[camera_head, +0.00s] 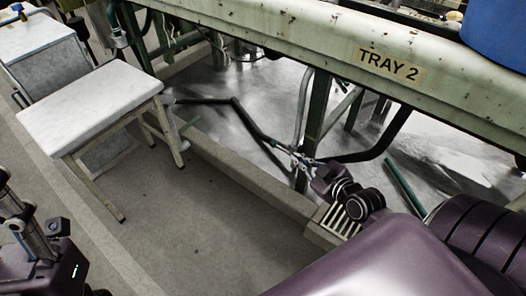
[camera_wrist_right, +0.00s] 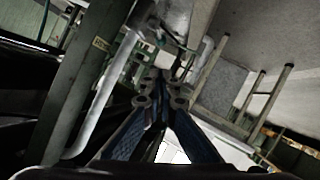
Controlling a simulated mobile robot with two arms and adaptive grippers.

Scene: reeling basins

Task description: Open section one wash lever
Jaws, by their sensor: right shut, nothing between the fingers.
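My right gripper (camera_head: 298,158) is low beside a green frame leg under the tray beam, close to a pale pipe (camera_head: 303,108). Its two blue fingers are shut and empty, with their tips together in the right wrist view (camera_wrist_right: 160,85). The pale pipe also shows at the left of the wrist view (camera_wrist_right: 103,100). I cannot make out a part that is clearly the section one wash lever. The fingers may hide some of the fittings beyond them. Part of my left arm shows at the lower left of the head view, but its gripper is out of view.
A long green beam (camera_head: 270,32) labelled "TRAY 2" crosses above. A white-topped stool (camera_head: 90,105) stands at the left. A low concrete curb (camera_head: 245,172) borders the wet metallic floor. A blue container (camera_head: 497,32) is at the upper right. The grey floor in front is clear.

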